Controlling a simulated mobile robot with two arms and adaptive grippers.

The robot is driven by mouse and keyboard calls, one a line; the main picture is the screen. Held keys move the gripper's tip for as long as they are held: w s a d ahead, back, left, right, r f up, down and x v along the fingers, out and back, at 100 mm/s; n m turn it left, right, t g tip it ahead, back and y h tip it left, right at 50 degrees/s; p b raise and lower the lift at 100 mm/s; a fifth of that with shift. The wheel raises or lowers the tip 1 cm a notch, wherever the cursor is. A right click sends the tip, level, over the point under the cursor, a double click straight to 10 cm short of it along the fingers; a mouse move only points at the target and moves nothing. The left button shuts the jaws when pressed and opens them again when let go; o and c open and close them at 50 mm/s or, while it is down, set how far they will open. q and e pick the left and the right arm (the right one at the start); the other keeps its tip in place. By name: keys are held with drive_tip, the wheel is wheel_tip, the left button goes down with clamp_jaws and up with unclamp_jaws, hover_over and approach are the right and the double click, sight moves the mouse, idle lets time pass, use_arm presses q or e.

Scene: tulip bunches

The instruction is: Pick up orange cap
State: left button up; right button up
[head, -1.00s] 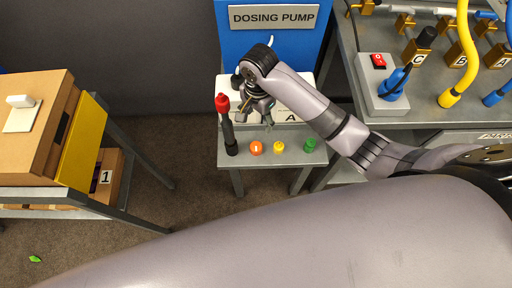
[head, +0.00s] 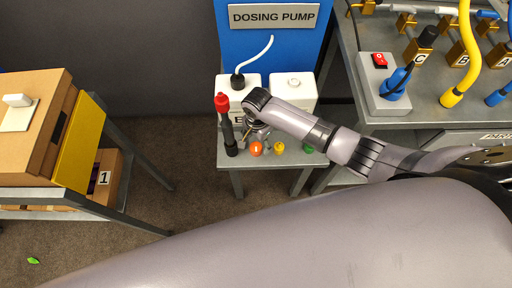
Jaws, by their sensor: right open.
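The orange cap (head: 256,149) sits near the front edge of the small grey table (head: 232,163) under the dosing pump sign. My right gripper (head: 257,138) is just behind and above the orange cap, pointing down, partly hidden by its own wrist. It is open, and whether its fingers touch the cap cannot be told. My left gripper is not in view.
A yellow cap (head: 279,147) and a green cap (head: 308,148) stand to the right of the orange one. A red-topped dark tool (head: 224,120) stands close on the left. White containers (head: 293,90) stand behind. A cart with boxes (head: 40,125) is at left.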

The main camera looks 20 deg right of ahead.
wheel_tip(320, 180, down, 2)
drive_tip(key=shift+f, duration=0.25)
drive_tip(key=shift+c, duration=0.6)
drive_tip(key=c, duration=0.8)
